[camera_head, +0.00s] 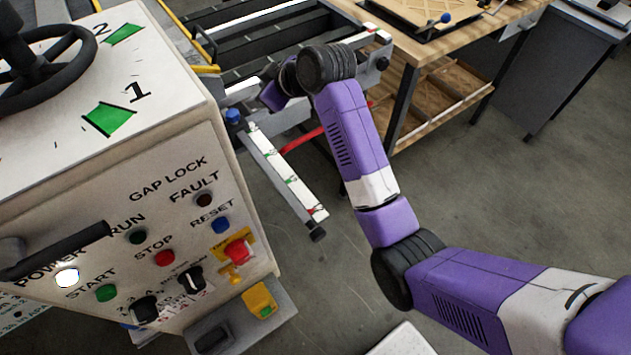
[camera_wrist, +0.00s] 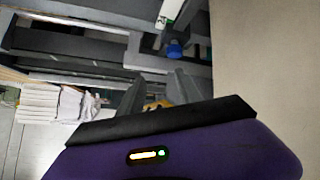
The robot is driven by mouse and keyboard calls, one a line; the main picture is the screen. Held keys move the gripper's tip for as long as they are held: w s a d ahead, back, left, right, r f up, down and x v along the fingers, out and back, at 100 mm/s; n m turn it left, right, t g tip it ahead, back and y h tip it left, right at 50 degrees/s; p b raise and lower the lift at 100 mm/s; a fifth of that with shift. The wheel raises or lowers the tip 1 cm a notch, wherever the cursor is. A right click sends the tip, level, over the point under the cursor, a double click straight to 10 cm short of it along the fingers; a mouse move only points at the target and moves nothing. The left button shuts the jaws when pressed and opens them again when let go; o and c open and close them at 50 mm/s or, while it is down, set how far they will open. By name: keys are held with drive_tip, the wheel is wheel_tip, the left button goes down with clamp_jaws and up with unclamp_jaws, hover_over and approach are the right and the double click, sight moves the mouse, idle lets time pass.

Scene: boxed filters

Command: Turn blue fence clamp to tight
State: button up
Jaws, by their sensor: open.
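The blue fence clamp is a small blue knob (camera_head: 233,116) at the upper end of a white scale rail, beside the machine cabinet. In the wrist view a blue knob (camera_wrist: 175,49) shows beyond the fingers, just below a white strip with a green mark. My gripper (camera_wrist: 156,88) is open, with its two grey fingers apart and nothing seen between them. The knob is ahead of the fingers and apart from them. In the head view my purple hand is to the right of and above the knob; my wrist hides its fingertips.
The control cabinet (camera_head: 165,190) stands close on the left, with buttons and a handwheel (camera_head: 45,70). The scale rail (camera_head: 285,172) slopes down to the right. A red bar (camera_head: 303,140) lies behind it. A wooden bench (camera_head: 430,50) stands at the back right. Open floor lies right of the rail.

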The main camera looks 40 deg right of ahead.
drive_tip(key=s+f+m+t+h+b, duration=0.1)
drive_tip(key=s+f+m+t+b, duration=0.1)
drive_tip(key=s, duration=0.5)
drive_tip(key=s+f+m+t+h+b, duration=0.1)
drive_tip(key=s+f+m+t+b, duration=0.1)
drive_tip(key=s+f, duration=0.2)
drive_tip(key=s+f+m+t+h+b, duration=0.1)
drive_tip(key=s+f+m+t+b, duration=0.1)
drive_tip(key=s, duration=0.7)
drive_tip(key=shift+s+a+f+t, duration=0.25)
drive_tip(key=shift+s+f+t, duration=0.15)
drive_tip(key=shift+f+t, duration=0.1)
drive_tip(key=shift+s+a, duration=0.1)
drive_tip(key=shift+s, duration=0.5)
drive_tip(key=shift+o, duration=0.2)
